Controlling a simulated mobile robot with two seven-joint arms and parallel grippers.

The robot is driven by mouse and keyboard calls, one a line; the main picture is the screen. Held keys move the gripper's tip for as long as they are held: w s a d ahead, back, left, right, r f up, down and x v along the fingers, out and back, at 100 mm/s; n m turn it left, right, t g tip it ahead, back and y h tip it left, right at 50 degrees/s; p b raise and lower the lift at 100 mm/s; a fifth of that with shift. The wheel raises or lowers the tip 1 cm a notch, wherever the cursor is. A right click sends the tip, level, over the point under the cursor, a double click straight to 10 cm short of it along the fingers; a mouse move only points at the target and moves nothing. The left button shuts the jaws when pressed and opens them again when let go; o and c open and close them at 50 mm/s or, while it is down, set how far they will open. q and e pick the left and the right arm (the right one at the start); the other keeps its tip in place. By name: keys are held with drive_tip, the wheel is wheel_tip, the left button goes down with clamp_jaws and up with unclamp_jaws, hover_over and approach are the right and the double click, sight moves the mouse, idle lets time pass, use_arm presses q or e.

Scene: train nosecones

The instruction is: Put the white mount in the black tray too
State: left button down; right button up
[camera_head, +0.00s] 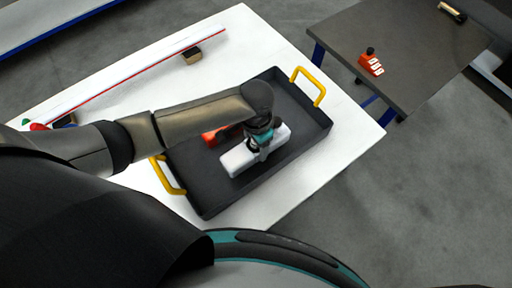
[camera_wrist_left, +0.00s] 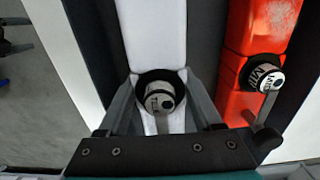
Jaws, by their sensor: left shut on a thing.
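The white mount (camera_head: 238,160) is in the black tray (camera_head: 210,193), within its walls, on the head view. My left gripper (camera_head: 262,146) is over it, shut on its dark round knob. In the left wrist view the white mount (camera_wrist_left: 152,35) runs up from between the fingers of my left gripper (camera_wrist_left: 160,115), and the knob (camera_wrist_left: 158,92) sits between them. Whether the mount touches the tray floor is hard to tell. My right gripper is not in view.
A red-orange mount (camera_wrist_left: 262,35) with its own knob lies beside the white one, also in the tray, partly hidden by my arm in the head view. Yellow handles (camera_head: 310,86) stand at the tray's ends. The white table (camera_head: 345,150) is clear on the right; a grey table (camera_head: 400,50) stands beyond.

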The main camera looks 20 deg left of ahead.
use_arm(q)
drive_tip(key=shift+f, duration=1)
drive_tip(key=shift+f, duration=0.1)
drive_tip(key=shift+c, duration=0.3)
unclamp_jaws()
wheel_tip(320, 180, up, 12)
drive_tip(key=shift+r+p, duration=0.15)
drive_tip(key=shift+p, duration=0.8)
